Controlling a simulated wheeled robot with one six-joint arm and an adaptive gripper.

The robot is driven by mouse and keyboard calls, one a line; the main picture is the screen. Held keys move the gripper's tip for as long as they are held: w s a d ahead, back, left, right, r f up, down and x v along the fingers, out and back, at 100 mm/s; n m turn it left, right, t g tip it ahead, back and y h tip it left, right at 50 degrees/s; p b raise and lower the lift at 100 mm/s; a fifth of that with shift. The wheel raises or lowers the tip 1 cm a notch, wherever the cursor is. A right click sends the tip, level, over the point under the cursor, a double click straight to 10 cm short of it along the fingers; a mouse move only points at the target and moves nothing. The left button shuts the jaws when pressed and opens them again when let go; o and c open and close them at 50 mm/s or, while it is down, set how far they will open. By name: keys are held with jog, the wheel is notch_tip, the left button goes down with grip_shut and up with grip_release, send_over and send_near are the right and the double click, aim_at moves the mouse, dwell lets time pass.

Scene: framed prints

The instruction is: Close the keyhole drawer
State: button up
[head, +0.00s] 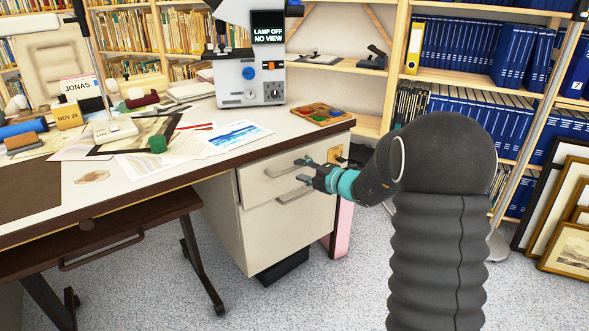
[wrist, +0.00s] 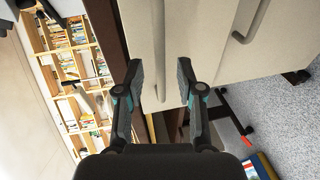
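The desk's pale drawer unit has an upper drawer (head: 262,183) and a lower drawer (head: 268,232), each with a grey bar handle. A tan plate (head: 335,154) shows near the upper front's right end; I cannot make out a keyhole in it. My gripper (head: 304,171) is open at the upper drawer's front. In the wrist view, the upper handle (wrist: 160,40) lies between the spread fingertips of my gripper (wrist: 160,68), with gaps on both sides. The lower handle (wrist: 250,20) is to the right there. My arm hides part of the front. How far either drawer stands out is unclear.
The desktop (head: 125,190) holds papers, a paint tray (head: 321,114) and a white device (head: 249,80). Framed prints (head: 560,215) lean at the right. Grey floor in front is clear.

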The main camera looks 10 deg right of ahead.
aim_at(295, 167)
jog(key=shift+x, duration=1.9)
jog(key=shift+c, duration=0.2)
grip_shut()
